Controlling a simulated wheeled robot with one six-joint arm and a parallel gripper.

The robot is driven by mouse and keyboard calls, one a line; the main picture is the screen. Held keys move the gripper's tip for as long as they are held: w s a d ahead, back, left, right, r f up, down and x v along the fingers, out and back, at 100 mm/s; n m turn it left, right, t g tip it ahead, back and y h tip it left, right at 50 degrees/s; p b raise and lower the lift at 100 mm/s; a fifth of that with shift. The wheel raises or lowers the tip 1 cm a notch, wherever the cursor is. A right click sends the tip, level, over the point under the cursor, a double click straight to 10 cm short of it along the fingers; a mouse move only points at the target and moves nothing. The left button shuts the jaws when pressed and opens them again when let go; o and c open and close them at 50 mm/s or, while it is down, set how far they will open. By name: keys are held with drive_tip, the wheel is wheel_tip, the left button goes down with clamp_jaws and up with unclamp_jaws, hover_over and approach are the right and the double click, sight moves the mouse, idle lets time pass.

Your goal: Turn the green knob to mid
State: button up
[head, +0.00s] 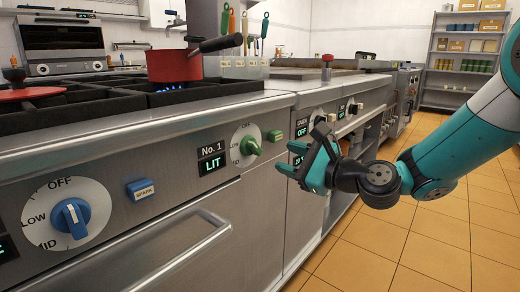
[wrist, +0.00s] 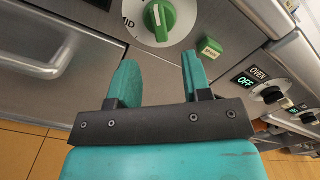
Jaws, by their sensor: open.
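The green knob (head: 250,146) sits on a white round dial (head: 240,133) marked OFF, LOW and MID on the stove's steel front. In the wrist view the green knob (wrist: 160,16) is at the top edge, with a pale stripe and MID to its left; the dial's top is cut off. I cannot tell its exact setting. My gripper (head: 303,155) is to the right of the knob in the head view, apart from it. In the wrist view my gripper (wrist: 160,72) is open and empty, its two teal fingers below the knob.
A green button (wrist: 210,47) is right of the dial. A sign (head: 212,160) reads No. 1 LIT. A blue knob (head: 72,218) is at left. A red pot (head: 174,65) stands over a blue flame. An oven handle (head: 165,255) juts out. Tiled floor is open at right.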

sight(258, 149)
drive_tip(key=x, duration=0.8)
drive_tip(key=shift+w+a, duration=0.2)
drive_tip(key=shift+a, duration=0.05)
clamp_jaws()
